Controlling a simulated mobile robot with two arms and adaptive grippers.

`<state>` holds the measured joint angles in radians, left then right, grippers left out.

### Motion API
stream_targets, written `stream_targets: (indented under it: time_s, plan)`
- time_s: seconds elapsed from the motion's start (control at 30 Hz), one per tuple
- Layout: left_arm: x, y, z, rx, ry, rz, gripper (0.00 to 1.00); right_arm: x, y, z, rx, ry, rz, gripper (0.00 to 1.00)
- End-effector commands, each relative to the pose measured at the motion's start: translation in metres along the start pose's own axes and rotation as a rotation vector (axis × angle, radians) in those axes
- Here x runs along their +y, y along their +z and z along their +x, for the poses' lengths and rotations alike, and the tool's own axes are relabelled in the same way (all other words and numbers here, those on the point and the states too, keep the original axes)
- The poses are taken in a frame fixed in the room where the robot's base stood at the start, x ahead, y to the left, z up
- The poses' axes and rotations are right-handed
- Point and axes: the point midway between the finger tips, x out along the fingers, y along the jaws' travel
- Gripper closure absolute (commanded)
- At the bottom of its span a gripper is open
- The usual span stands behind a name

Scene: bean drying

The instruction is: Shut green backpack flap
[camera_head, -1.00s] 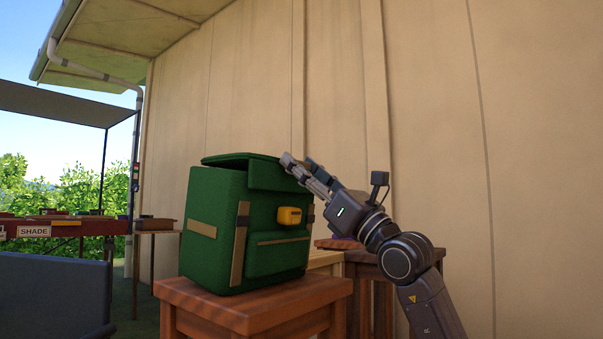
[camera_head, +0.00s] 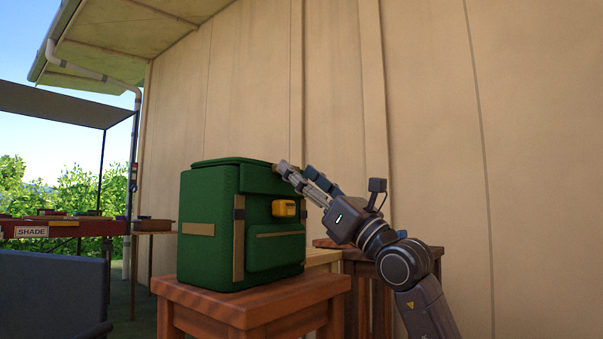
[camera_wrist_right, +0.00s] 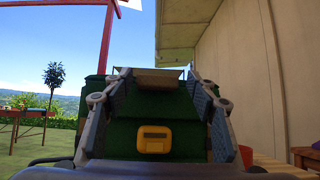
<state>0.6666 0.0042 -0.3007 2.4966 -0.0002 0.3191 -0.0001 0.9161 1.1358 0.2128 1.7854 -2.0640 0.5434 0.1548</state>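The green backpack (camera_head: 208,262) stands upright on a wooden stool. Its flap (camera_head: 262,180) lies down over the top and upper front, with no clear gap at the top edge. A yellow buckle (camera_head: 285,208) is on the front; it also shows in the right wrist view (camera_wrist_right: 154,138). My right gripper (camera_head: 281,168) is at the flap's upper right edge, pointing up and left. In the right wrist view its fingers are spread apart, with a tan strip (camera_wrist_right: 158,78) and green fabric seen between them. Contact is hard to tell. My left gripper is out of view.
The wooden stool (camera_head: 250,312) bears the backpack. Another wooden table (camera_head: 362,258) stands behind my right arm, close to the beige wall (camera_head: 430,120). A red table with a SHADE sign (camera_head: 32,231) is at the far left.

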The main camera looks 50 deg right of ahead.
Motion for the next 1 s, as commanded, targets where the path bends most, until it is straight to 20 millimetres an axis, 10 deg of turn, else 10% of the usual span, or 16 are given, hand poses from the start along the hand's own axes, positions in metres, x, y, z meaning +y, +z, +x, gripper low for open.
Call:
stream_targets:
  time_s: [0.47, 1.0]
  plan:
    - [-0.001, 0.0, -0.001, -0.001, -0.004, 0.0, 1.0, 0.002, 0.001, -0.004, -0.004, 0.005, 0.005, 0.39]
    - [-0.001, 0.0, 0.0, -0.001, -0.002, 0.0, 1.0, 0.001, 0.0, -0.067, -0.005, 0.004, 0.006, 0.39]
